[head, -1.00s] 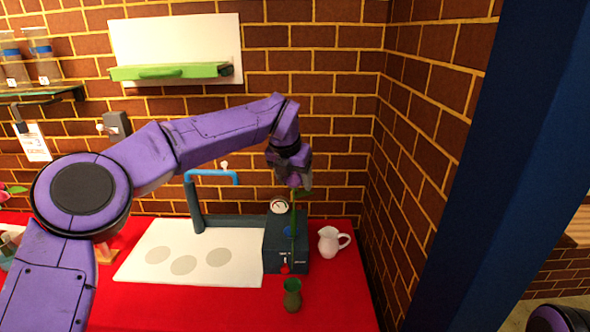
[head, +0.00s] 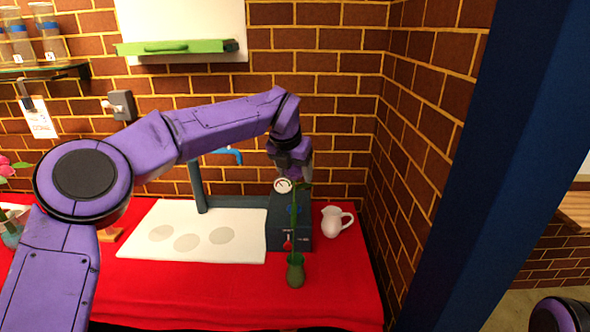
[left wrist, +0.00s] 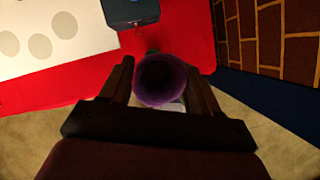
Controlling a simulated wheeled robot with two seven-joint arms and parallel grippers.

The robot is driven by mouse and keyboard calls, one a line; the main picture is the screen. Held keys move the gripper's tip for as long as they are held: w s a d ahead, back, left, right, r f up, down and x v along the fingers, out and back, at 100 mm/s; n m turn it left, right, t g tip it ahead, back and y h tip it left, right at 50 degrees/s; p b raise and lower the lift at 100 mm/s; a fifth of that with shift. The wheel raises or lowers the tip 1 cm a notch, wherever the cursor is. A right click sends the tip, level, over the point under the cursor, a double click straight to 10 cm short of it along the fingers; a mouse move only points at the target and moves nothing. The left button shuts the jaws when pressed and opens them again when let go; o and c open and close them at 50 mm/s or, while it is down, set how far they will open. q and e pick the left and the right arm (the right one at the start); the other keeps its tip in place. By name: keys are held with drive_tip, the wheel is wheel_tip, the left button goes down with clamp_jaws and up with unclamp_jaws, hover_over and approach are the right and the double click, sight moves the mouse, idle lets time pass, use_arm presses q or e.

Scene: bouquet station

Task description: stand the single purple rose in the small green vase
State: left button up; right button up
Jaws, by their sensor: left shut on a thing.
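The small green vase (head: 296,273) stands upright near the front of the red-covered table in the head view. My left gripper (head: 297,176) is above it, shut on the purple rose. The rose's thin green stem (head: 294,208) hangs nearly upright from the gripper down to the vase mouth. I cannot tell whether its lower end is inside the mouth or just over it. In the left wrist view the purple bloom (left wrist: 160,80) sits between the two fingers and hides most of the vase. My right gripper is out of view.
A dark box with a dial (head: 290,225) stands just behind the vase. A white pitcher (head: 333,222) is right of it. A white mat with grey circles (head: 190,248) lies to the left. The brick wall closes off the right side.

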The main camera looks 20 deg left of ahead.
sight(295, 199)
use_arm(q)
drive_tip(key=shift+f, duration=0.65)
drive_tip(key=b+x, duration=0.2)
drive_tip(key=shift+f, duration=0.35)
drive_tip(key=shift+s+f+b, duration=0.25)
drive_tip(key=shift+f+b, duration=0.5)
drive_tip(key=shift+f, duration=0.15)
drive_tip(key=shift+f+b, duration=1)
drive_tip(key=shift+f, duration=0.55)
drive_tip(key=shift+f+b, duration=0.3)
drive_tip(key=shift+f, duration=0.15)
drive_tip(key=o, duration=1.2)
drive_tip(key=shift+r, duration=0.1)
